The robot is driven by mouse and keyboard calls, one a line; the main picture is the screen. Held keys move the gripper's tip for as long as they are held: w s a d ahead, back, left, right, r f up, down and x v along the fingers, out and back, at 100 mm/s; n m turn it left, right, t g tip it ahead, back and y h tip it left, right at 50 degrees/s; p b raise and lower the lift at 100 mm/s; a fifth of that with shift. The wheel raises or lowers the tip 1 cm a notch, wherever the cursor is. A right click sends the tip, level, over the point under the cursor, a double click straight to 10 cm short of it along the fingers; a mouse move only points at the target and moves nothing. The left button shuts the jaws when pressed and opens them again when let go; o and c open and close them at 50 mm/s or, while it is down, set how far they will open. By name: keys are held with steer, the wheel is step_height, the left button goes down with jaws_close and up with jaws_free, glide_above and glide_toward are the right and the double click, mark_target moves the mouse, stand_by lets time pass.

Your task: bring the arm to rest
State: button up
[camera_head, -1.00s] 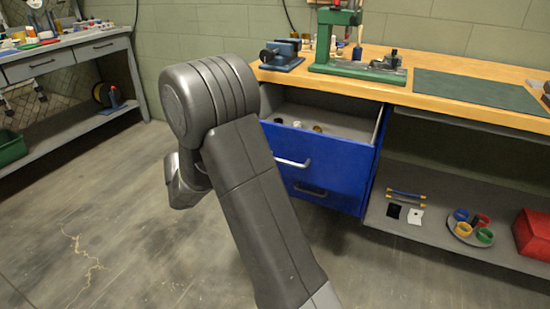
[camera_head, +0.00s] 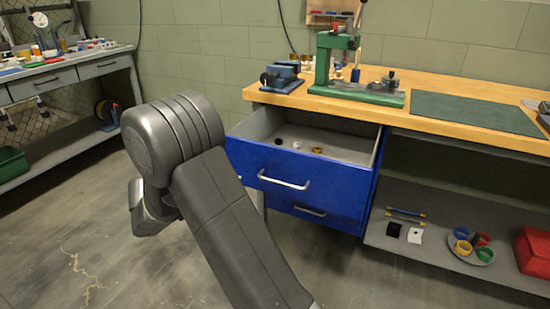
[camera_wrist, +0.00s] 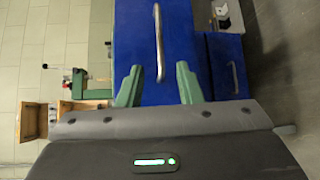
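My gripper (camera_wrist: 160,87) shows in the wrist view as two green fingers spread apart with nothing between them. It points at the blue drawer front, apart from the metal handle (camera_wrist: 159,43). In the head view my arm is folded in front of the bench, and it hides the gripper there. The blue drawer (camera_head: 292,180) under the bench stands open, with a few small items inside. The lower blue drawer (camera_head: 312,209) is shut.
The wooden workbench (camera_head: 450,92) carries a green press (camera_head: 335,68), a blue vise (camera_head: 282,76) and a green mat (camera_head: 470,111). A lower shelf (camera_head: 440,250) holds coloured cups and a red box (camera_head: 534,240). Another bench (camera_head: 85,67) stands at left. Floor between is clear.

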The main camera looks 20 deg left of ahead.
mark_target(278, 182)
steer(key=b+x, duration=0.3)
steer(key=x, duration=0.9)
steer(key=shift+w+d+f, duration=0.1)
steer(key=shift+w+d, duration=0.4)
steer(key=shift+w, duration=0.1)
